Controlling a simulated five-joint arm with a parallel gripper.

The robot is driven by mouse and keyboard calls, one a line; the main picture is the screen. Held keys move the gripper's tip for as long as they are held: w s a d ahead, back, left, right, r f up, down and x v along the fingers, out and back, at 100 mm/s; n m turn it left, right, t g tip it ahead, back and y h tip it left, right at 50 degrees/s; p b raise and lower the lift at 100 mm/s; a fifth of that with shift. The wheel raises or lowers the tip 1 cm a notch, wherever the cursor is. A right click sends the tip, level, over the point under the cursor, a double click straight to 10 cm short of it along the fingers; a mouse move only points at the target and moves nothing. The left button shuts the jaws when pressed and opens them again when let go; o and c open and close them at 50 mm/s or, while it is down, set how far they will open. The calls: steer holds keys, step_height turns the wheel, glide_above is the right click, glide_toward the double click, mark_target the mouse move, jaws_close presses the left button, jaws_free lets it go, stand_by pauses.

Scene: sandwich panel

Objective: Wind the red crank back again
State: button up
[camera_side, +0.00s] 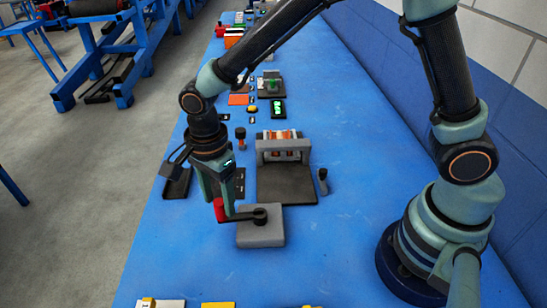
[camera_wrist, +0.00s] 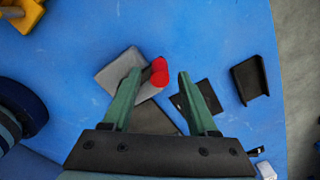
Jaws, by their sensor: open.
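The red crank handle (camera_side: 219,210) stands at the left end of a dark crank arm (camera_side: 242,216). The arm's round black hub sits on a grey block (camera_side: 262,236) on the blue table. My gripper (camera_side: 224,204) points down at the red handle. In the wrist view, the red handle (camera_wrist: 159,72) shows between the two green fingertips of my gripper (camera_wrist: 160,73), with a gap to the right finger and little gap at the left. The jaws are open. The grey block (camera_wrist: 112,72) lies left of the handle there, partly behind the left finger.
A roller device (camera_side: 284,143) with a dark plate (camera_side: 286,186) stands just behind the block. A small black knob (camera_side: 323,181) is to its right and a dark tray (camera_side: 176,186) to the left.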

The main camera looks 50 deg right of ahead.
steer(key=shift+f, duration=0.8)
jaws_close()
steer(key=shift+r, duration=0.1)
stand_by(0.8)
